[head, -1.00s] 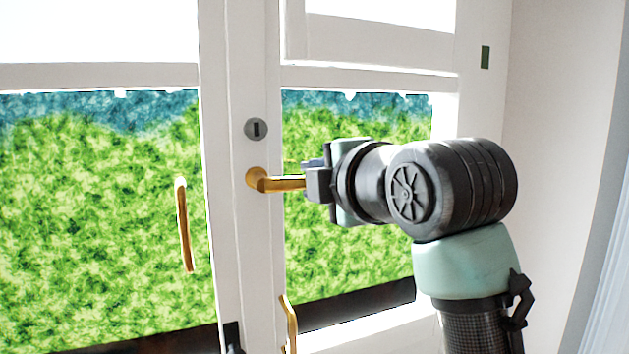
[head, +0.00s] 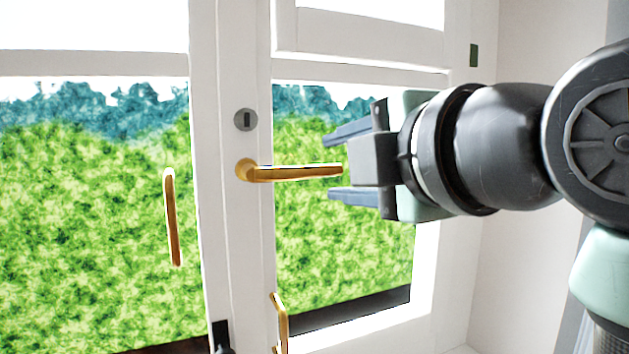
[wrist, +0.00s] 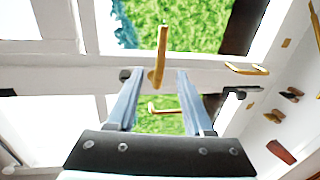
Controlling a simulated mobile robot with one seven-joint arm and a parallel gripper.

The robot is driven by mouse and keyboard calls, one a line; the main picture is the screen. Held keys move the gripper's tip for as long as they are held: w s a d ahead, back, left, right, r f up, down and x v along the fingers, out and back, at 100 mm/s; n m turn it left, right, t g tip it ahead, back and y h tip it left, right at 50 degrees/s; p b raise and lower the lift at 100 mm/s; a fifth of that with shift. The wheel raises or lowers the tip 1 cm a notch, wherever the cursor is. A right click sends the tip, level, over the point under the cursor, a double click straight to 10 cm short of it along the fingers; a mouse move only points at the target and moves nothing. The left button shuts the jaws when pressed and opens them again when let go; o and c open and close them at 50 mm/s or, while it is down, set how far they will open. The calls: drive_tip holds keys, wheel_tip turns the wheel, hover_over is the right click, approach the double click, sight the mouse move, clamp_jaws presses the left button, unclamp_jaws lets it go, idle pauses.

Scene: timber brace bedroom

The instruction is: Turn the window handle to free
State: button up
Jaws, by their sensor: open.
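The brass window handle (head: 300,172) sticks out level to the right from its round base on the white window frame. It also shows in the wrist view (wrist: 162,50), between the fingers in the picture. My gripper (head: 328,166) is open at the handle's free end, from the right. In the head view one finger is above the lever and one below, with gaps on both sides. The wrist view shows both fingers of my gripper (wrist: 148,74) spread and empty. I cannot tell how deep the lever sits between them.
A round keyhole plate (head: 245,120) sits just above the handle. Another brass handle (head: 172,215) hangs upright on the left pane's side, and one more (head: 280,322) is low on the frame. A plain wall (head: 520,260) is at the right.

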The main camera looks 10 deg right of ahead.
drive_tip(key=v, duration=0.2)
drive_tip(key=shift+s, duration=0.3)
drive_tip(key=a+r+m+t, duration=0.3)
drive_tip(key=a+m+t, duration=0.3)
drive_tip(key=m, duration=0.4)
drive_tip(key=s+a+r+m+t+h, duration=0.1)
drive_tip(key=s+a+m+t+h, duration=0.2)
drive_tip(key=s+m+t, duration=0.3)
drive_tip(key=s+m+h, duration=0.1)
drive_tip(key=s+m, duration=0.1)
drive_tip(key=m, duration=0.3)
drive_tip(key=shift+r, duration=0.25)
